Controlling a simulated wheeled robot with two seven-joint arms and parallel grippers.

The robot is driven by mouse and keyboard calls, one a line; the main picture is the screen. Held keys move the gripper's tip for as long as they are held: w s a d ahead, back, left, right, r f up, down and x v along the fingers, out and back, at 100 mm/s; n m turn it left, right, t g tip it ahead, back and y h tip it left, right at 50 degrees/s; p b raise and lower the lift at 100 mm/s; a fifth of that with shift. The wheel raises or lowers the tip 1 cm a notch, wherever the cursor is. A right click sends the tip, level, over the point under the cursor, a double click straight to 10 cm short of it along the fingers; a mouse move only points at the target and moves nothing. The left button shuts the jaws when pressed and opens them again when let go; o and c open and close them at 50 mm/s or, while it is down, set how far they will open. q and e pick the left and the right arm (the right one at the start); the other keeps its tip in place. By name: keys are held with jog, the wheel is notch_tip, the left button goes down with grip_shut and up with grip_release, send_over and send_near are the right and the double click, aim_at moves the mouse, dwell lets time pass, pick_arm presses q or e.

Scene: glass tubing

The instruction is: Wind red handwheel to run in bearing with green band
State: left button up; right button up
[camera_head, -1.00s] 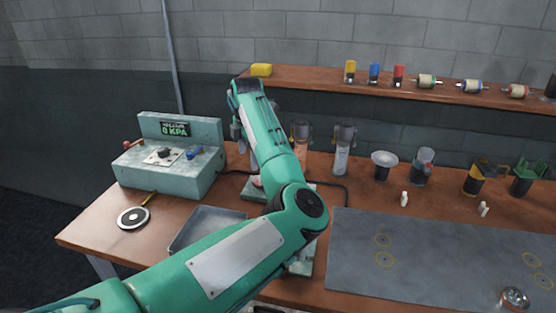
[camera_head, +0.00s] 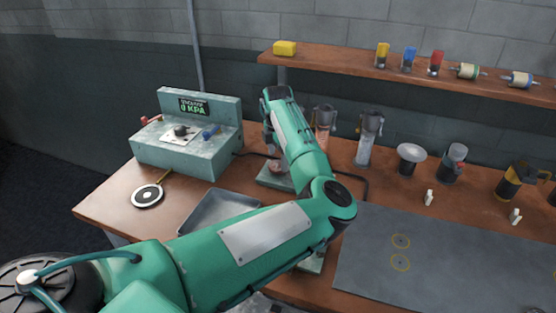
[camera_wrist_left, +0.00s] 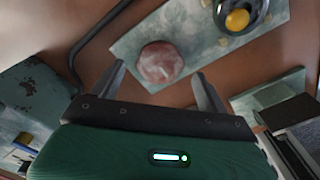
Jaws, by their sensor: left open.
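A round, dull red disc, probably the red handwheel (camera_wrist_left: 159,62), sits on a pale green plate (camera_wrist_left: 125,48) in the left wrist view. In the head view it is a small pinkish shape (camera_head: 279,166), partly hidden by my arm. A roller with green bands (camera_head: 468,71), which looks like the green-banded bearing, lies on the back shelf. My left gripper (camera_wrist_left: 160,88) is open and empty, its fingers apart on either side of the view just short of the disc. In the head view the left gripper (camera_head: 268,135) is over the plate, mostly hidden by its wrist.
A pale green box (camera_head: 188,140) reading 0 KPA stands left, with an empty-looking tray (camera_head: 215,212) in front. Jars and holders stand behind and to the right. A black cable (camera_head: 365,185) runs behind my arm. A grey mat (camera_head: 450,265) lies mostly bare at right.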

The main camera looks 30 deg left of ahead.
pick_arm(q)
notch_tip(320, 180, down, 2)
jog(key=shift+f, duration=0.3)
pick_arm(e)
jog(key=shift+s+d, duration=0.1)
jog(key=shift+s, duration=0.3)
